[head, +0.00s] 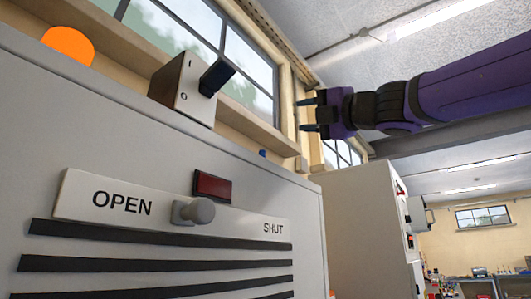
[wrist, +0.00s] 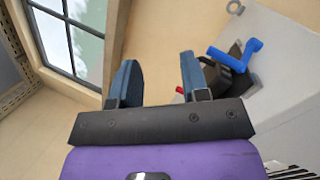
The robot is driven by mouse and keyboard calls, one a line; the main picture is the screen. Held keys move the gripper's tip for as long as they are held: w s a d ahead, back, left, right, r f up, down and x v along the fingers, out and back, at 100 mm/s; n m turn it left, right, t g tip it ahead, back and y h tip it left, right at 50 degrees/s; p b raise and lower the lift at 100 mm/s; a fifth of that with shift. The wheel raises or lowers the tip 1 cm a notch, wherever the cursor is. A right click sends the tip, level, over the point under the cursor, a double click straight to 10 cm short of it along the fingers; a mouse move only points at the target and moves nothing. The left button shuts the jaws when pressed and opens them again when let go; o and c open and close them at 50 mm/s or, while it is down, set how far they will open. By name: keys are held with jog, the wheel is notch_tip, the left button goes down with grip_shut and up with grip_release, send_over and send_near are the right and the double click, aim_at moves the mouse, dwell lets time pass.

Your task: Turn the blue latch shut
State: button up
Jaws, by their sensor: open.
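My gripper (head: 307,115) is open and empty, held in the air above and right of the grey cabinet in the head view. In the wrist view my gripper (wrist: 158,78) has its two blue fingers spread with only beige wall between them. A blue crank-shaped handle (wrist: 237,57), which looks like the latch, sits on a black mount right of the fingers and apart from them. In the head view only a small blue bit (head: 262,153) shows above the cabinet's top edge; I cannot tell which part it is.
The grey cabinet (head: 110,130) carries an OPEN/SHUT plate (head: 115,203) with a grey knob (head: 195,211) between the words. A switch box (head: 185,88) with a dark lever and an orange dome (head: 68,44) stand on top. A second cabinet (head: 365,225) is to the right.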

notch_tip(320, 180, down, 6)
jog(key=n+g+h, duration=0.2)
jog(key=n+g, duration=0.2)
jog(key=n, duration=0.9)
jog(key=x, duration=0.7)
jog(key=r+x, duration=0.1)
jog(key=x, duration=0.3)
jog(key=shift+f, duration=0.1)
grip_shut()
